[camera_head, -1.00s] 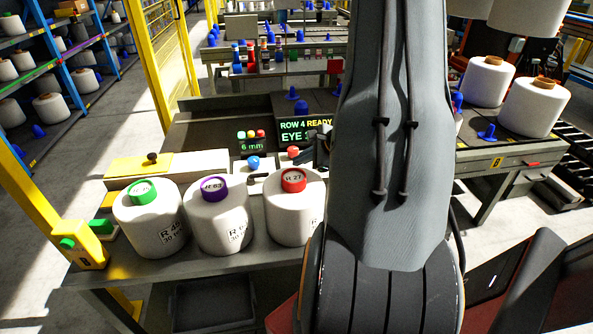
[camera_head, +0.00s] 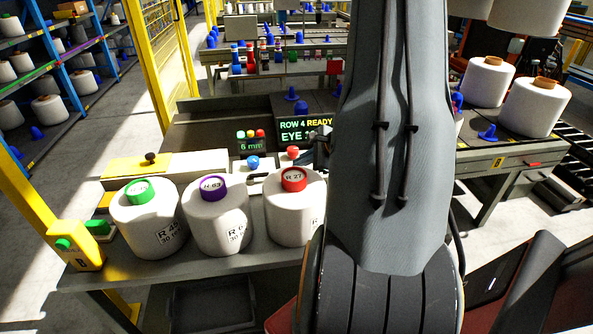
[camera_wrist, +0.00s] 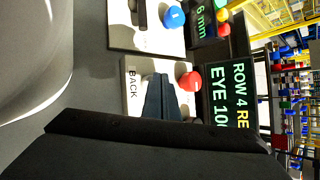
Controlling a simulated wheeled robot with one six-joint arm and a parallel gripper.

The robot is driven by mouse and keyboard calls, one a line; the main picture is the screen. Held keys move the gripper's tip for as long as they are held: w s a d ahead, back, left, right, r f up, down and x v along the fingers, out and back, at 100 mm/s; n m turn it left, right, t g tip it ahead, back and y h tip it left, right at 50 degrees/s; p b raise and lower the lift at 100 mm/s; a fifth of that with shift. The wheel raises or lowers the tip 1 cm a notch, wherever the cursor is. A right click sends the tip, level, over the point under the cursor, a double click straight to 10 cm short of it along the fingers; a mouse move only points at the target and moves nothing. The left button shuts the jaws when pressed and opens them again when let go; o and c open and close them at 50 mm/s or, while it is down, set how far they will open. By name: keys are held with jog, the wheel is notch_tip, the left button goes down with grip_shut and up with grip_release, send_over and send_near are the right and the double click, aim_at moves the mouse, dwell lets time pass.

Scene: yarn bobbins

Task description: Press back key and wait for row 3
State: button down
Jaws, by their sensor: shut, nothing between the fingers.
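The display (camera_head: 297,131) reads "ROW 4 READY" with an "EYE" line below, partly covered by my arm. In the wrist view the display (camera_wrist: 228,95) reads "ROW 4 RE" and "EYE 100", turned sideways. A pale plate marked "BACK" (camera_wrist: 131,84) lies under my gripper (camera_wrist: 162,80), whose dark fingers are shut and empty. A red knob (camera_wrist: 190,80) is just beside the fingertips.
White bobbins with green (camera_head: 150,220), purple (camera_head: 217,223) and red (camera_head: 292,215) caps stand along the bench's front edge. A blue knob (camera_head: 253,163) and a "6 mm" readout (camera_head: 250,146) are left of the display. More bobbins (camera_head: 532,106) stand on the right table.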

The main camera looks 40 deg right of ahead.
jog(key=shift+f+b, duration=0.4)
jog(key=shift+b, duration=0.1)
dwell(0.4)
jog(key=shift+r, duration=0.15)
jog(key=shift+r+p, duration=0.4)
jog(key=shift+r, duration=0.4)
jog(key=shift+r, duration=0.15)
jog(key=shift+r+p, duration=1.4)
jog(key=shift+r, duration=0.95)
dwell(2.5)
